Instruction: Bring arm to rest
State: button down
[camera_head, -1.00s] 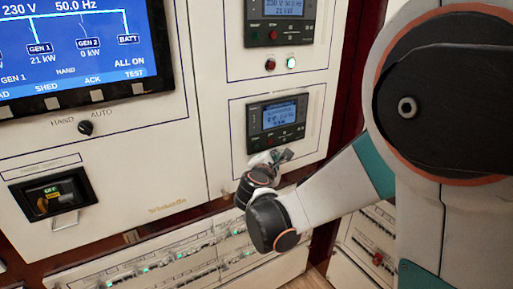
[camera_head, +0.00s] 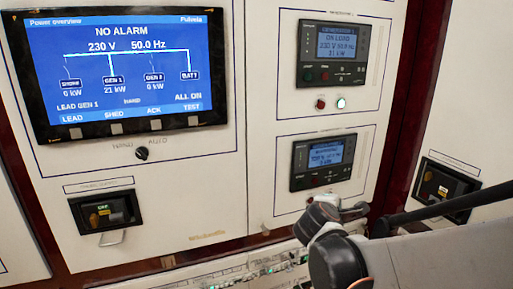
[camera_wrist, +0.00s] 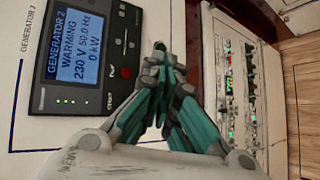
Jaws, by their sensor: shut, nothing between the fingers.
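My arm enters the head view from the lower right. Its wrist (camera_head: 335,255) is in front of the lower part of the cabinet. My gripper (camera_wrist: 160,58) is shut and empty in the wrist view, its teal fingers together. There it points past the right edge of the Generator 2 controller (camera_wrist: 85,60), whose screen reads WARMING, 230 V, 50.0 Hz, 0 kW. In the head view this controller (camera_head: 323,162) is just above the gripper end, which is partly hidden by the wrist. I cannot tell whether the gripper touches the panel.
A large screen (camera_head: 130,70) reads NO ALARM. A HAND/AUTO knob (camera_head: 142,154) is below it. A breaker with a handle (camera_head: 105,212) is at the lower left, another breaker (camera_head: 440,188) at the right. Rows of small breakers (camera_head: 245,272) run along the bottom, close to my arm.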

jog(key=s+a+f+m+g+y, duration=0.1)
jog(key=s+m+g+y, duration=0.1)
jog(key=s+m, duration=0.5)
jog(key=s+a+f+m+g+y, duration=0.1)
jog(key=s+m+y, duration=0.3)
jog(key=s, duration=1.5)
jog(key=a+m+g, duration=0.1)
jog(key=m, duration=0.2)
jog(key=shift+a+f+m+g, duration=0.3)
jog(key=shift+f+g, duration=0.1)
jog(key=shift+d, duration=0.1)
dwell(3.0)
